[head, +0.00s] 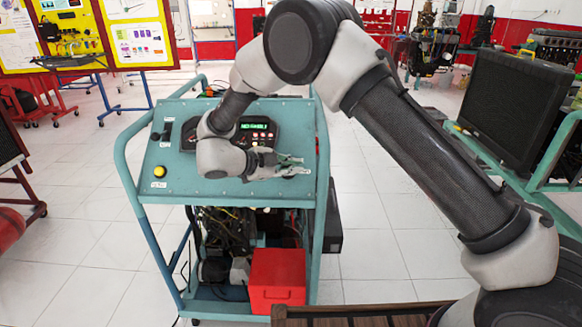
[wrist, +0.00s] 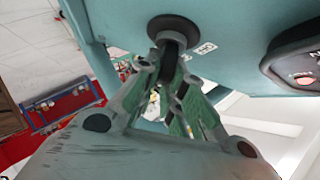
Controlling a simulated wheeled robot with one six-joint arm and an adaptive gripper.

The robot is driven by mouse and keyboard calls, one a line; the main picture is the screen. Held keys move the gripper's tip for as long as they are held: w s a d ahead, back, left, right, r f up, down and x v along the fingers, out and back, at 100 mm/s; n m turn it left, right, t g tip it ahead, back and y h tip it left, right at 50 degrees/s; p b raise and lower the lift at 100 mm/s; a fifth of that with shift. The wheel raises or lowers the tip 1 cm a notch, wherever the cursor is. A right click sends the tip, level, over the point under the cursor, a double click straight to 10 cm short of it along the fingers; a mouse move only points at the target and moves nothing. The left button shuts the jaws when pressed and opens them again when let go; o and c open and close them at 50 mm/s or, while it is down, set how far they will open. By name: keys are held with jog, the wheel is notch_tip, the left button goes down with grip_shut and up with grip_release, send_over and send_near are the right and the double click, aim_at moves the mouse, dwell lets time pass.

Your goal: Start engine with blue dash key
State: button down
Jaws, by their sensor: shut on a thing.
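The blue-green engine trainer's dash panel (head: 262,192) faces me in the head view, with its lit instrument cluster (head: 253,126). My gripper (head: 292,166) reaches from the left across the panel to its right side. In the wrist view, my gripper (wrist: 170,65) is shut on the dark key (wrist: 172,44). The key sits at a round black ignition switch (wrist: 174,26) on the panel. The fingers hide much of the key, so I cannot tell its turned position. In the head view, the key is too small to make out clearly.
A red box (head: 277,279) stands low in the trainer frame. A black radiator (head: 515,108) on another stand is at the right.

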jog(key=shift+s+a+f, duration=0.1)
jog(key=shift+f, duration=0.15)
jog(key=c, duration=1.6)
grip_release()
jog(key=shift+o, duration=0.4)
jog(key=shift+a+r, duration=0.1)
jog(key=v, duration=1.1)
jog(key=shift+a+r, duration=0.25)
jog(key=shift+a, duration=0.05)
jog(key=shift+s, duration=0.15)
